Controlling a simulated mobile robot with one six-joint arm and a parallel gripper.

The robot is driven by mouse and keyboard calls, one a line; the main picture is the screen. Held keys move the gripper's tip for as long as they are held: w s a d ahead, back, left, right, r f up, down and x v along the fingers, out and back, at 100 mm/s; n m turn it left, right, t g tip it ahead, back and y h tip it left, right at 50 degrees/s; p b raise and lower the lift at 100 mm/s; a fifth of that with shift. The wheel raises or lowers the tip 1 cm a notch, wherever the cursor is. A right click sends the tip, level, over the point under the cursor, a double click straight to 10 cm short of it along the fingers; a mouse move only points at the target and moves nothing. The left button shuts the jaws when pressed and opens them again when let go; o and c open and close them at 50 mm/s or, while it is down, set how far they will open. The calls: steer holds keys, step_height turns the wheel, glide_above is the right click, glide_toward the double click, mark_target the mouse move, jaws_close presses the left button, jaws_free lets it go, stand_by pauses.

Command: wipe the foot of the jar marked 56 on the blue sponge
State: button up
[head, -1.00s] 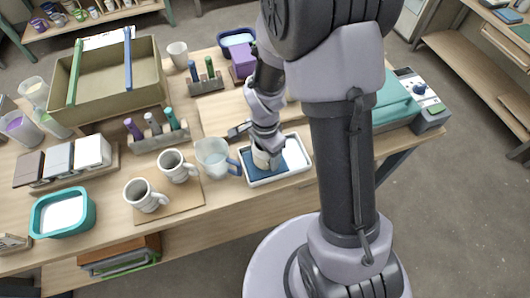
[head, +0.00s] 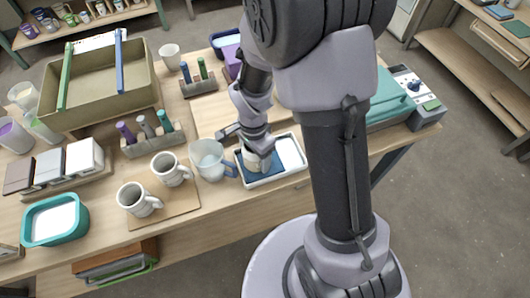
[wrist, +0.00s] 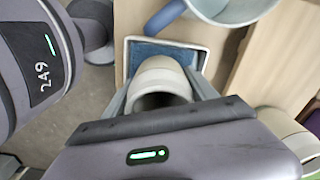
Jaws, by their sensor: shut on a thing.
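My gripper (head: 256,147) is shut on a pale cream jar (wrist: 163,75), seen in both views. The jar stands roughly upright over the blue sponge (head: 262,172), inside a white tray (head: 291,175). The sponge also shows beyond the jar in the wrist view (wrist: 165,50). The jar's foot looks to be at the sponge's surface, but the contact is hidden. No 56 mark can be read on the jar from here.
A clear pitcher (head: 208,160) with a blue handle stands close left of the tray. Two mugs (head: 138,199) sit on a board farther left. Tool holders (head: 152,142) and a large box (head: 108,78) stand behind. A teal-lidded case (head: 388,100) is at right.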

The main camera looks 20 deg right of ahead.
mark_target(248, 151)
steer(key=shift+a, duration=1)
steer(key=shift+d, duration=3.55)
steer(key=shift+a+b, duration=0.9)
steer(key=shift+a, duration=2.6)
step_height(248, 151, up, 7)
steer(key=p, duration=0.5)
steer(key=shift+r, duration=0.1)
steer(key=shift+f, duration=0.2)
